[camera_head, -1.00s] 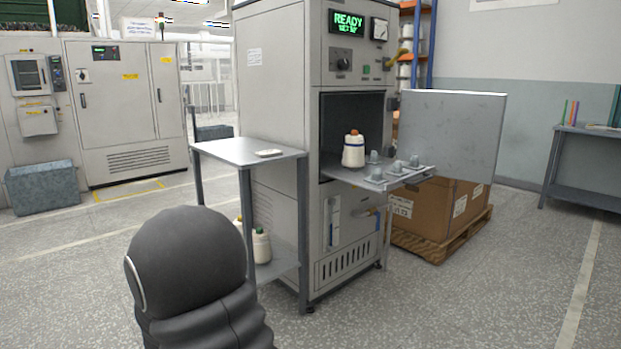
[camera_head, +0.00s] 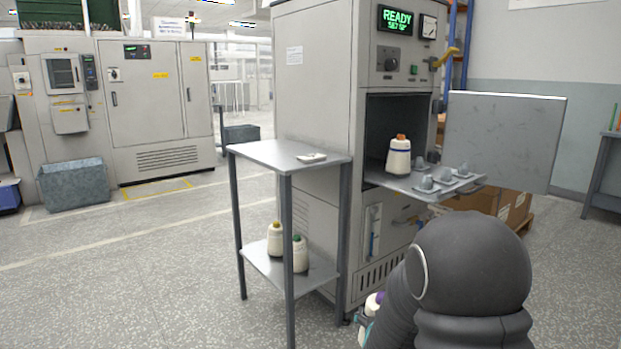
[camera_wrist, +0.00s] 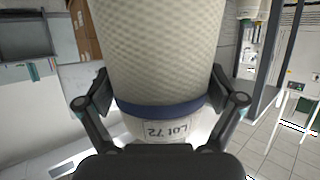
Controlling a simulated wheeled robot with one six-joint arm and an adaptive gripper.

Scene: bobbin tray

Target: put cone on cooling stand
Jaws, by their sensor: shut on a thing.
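In the wrist view my gripper (camera_wrist: 160,90) is shut on a large pale cone (camera_wrist: 150,45) with a blue band and a "Lot 72" label. In the head view my gripper (camera_head: 366,318) is mostly hidden behind my arm, low beside the cabinet; a small white and purple bit of the held cone (camera_head: 374,301) shows there. The grey two-level stand (camera_head: 262,152) is left of the cabinet, apart from my gripper. Its top holds only a small pale flat item (camera_head: 311,157). Two cones, yellow-tipped (camera_head: 275,240) and green-tipped (camera_head: 299,254), stand on its lower shelf.
The tall cabinet (camera_head: 318,90) reads READY, its door (camera_head: 505,140) open. Its pulled-out tray (camera_head: 400,183) carries an orange-tipped cone (camera_head: 398,157) and several empty grey pegs. A carton (camera_head: 480,202) is behind.

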